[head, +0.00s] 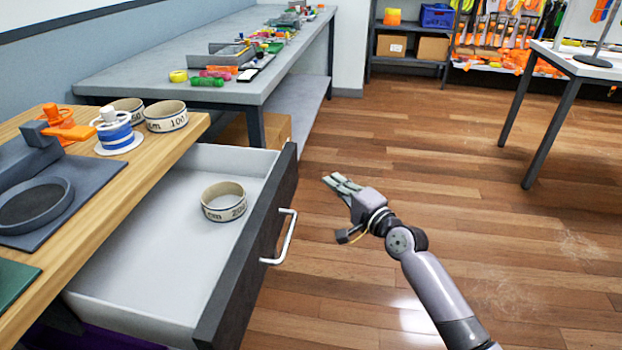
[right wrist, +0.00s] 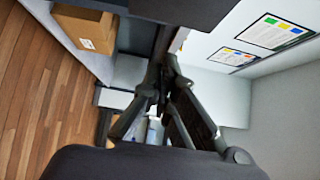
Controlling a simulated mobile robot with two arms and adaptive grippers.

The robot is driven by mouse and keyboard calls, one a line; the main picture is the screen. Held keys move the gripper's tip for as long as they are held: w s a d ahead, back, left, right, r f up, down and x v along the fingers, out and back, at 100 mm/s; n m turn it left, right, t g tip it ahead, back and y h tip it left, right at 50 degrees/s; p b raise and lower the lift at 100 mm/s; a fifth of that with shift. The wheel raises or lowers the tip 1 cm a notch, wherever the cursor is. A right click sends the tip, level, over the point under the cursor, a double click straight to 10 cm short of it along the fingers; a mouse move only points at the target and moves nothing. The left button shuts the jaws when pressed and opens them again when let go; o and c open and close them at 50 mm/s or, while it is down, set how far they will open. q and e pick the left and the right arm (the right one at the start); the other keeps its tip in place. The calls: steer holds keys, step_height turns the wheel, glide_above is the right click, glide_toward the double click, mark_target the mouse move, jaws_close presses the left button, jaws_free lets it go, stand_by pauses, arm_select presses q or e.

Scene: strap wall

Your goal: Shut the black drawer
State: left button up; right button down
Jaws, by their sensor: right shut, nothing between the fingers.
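The black drawer (head: 248,255) is pulled out from under the wooden worktop, with a dark front, a silver bar handle (head: 283,238) and a pale inside. In the right wrist view the gripper's dark fingers (right wrist: 165,90) show in the middle; the drawer cannot be made out there. My left gripper is not in view.
A long grey bench (head: 230,60) runs behind. A table (head: 590,65) stands at the right. The wooden floor (head: 450,160) between is clear.

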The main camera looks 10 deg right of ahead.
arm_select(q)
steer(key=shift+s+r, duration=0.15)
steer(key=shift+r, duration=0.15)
arm_select(e)
steer(key=w+a, duration=0.4)
steer(key=a, duration=0.1)
steer(key=shift+w+a, duration=0.2)
steer(key=shift+a, duration=0.1)
